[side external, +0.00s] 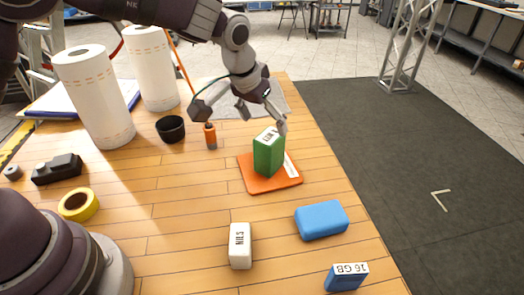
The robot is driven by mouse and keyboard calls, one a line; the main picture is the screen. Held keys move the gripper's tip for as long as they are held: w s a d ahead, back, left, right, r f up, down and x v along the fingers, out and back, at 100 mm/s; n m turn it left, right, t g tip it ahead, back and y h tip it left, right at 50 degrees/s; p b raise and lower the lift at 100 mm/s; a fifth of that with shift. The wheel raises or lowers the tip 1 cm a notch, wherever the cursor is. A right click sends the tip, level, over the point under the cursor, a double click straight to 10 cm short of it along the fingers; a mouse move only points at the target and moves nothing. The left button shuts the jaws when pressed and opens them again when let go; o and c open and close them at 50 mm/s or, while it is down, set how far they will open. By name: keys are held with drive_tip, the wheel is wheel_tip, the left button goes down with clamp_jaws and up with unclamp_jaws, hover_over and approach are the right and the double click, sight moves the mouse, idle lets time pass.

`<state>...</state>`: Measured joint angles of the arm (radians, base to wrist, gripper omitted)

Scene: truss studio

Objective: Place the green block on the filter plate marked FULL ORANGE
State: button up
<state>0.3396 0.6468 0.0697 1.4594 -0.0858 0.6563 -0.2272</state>
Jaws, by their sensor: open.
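The green block (268,158) stands upright on an orange plate (252,181), with a white label carrying dark print on its top. The plate lies flat on the wooden table. A white strip shows along the plate's right side, but its writing cannot be read. My gripper (242,117) is open, with its fingers spread wide. It is above and behind the block, mostly to its left. One fingertip is close to the block's top right corner; I cannot tell whether they touch. Nothing is between the fingers.
A black cup (171,129), an orange cylinder (210,136), yellow tape (78,205) and white rolls (95,97) stand left. The table's right edge is near.

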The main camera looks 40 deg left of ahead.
drive_tip(key=s+a+r, duration=0.5)
drive_tip(key=s+r, duration=0.3)
drive_tip(key=r, duration=0.1)
drive_tip(key=s+a+t, duration=0.1)
drive_tip(key=s+a, duration=0.2)
drive_tip(key=s, duration=0.9)
drive_tip(key=shift+a, duration=0.25)
